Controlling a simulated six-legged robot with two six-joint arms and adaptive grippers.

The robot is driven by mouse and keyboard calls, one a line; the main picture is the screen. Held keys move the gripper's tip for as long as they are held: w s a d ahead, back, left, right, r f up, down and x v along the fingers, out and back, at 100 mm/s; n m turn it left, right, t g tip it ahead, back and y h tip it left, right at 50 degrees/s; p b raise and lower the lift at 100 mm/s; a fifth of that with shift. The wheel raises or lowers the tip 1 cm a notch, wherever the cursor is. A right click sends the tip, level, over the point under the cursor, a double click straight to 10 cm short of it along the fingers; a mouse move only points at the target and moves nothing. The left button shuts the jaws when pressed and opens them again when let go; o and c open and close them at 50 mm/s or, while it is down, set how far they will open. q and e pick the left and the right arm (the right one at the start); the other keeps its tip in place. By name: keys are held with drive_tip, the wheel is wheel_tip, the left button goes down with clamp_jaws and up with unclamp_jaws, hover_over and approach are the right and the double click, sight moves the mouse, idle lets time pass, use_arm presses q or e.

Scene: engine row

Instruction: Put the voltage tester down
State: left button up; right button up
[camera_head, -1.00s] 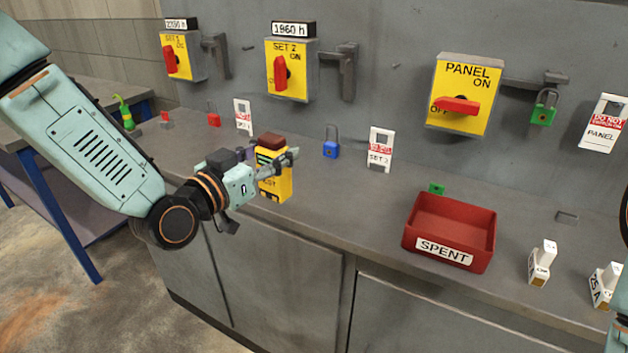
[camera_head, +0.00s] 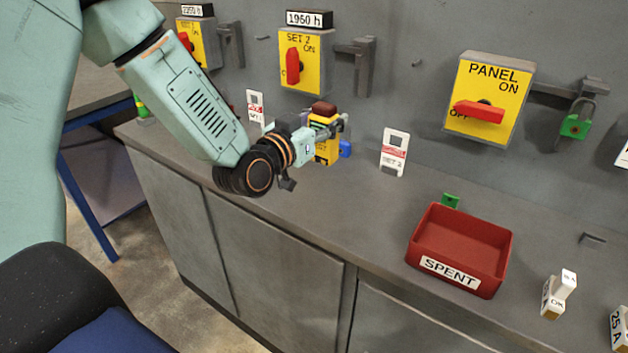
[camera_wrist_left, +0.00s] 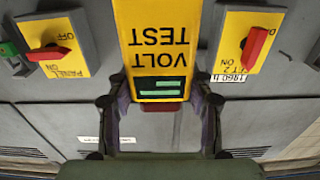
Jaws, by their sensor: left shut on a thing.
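The voltage tester (camera_head: 325,152) is yellow with a dark red-brown top. My left gripper (camera_head: 336,124) is shut on it and holds it upright over the counter (camera_head: 215,160), left of the white SET 2 tag. Whether its base touches the counter I cannot tell. In the left wrist view the tester (camera_wrist_left: 158,40) appears upside down, with VOLT TEST lettering and a lit greenish display, between the two fingers of my left gripper (camera_wrist_left: 160,100). My right gripper is not in view.
A blue padlock (camera_head: 345,149) is partly hidden behind the tester. The SET 2 tag (camera_head: 394,153) stands to its right. A red SPENT bin (camera_head: 461,248) and a white block (camera_head: 556,296) stand farther right. Switch boxes line the wall. The counter front left of the bin is clear.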

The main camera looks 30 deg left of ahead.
sight(321, 163)
use_arm(q)
drive_tip(key=f, duration=0.4)
drive_tip(key=a+f+b, duration=0.1)
drive_tip(key=f, duration=0.1)
drive_tip(key=shift+s+f, duration=0.15)
drive_tip(key=shift+f, duration=0.1)
drive_tip(key=f, duration=0.1)
drive_tip(key=d+f+b, duration=0.1)
drive_tip(key=shift+s+f, duration=0.15)
drive_tip(key=shift+f, duration=0.4)
drive_tip(key=shift+w+a+f, duration=0.1)
drive_tip(key=shift+w+a, duration=0.1)
drive_tip(key=shift+a, duration=0.1)
drive_tip(key=shift+d+f, duration=0.1)
drive_tip(key=o, duration=1.2)
drive_tip(key=shift+s+d, duration=0.15)
drive_tip(key=shift+o, duration=1.2)
drive_tip(key=shift+a, duration=0.2)
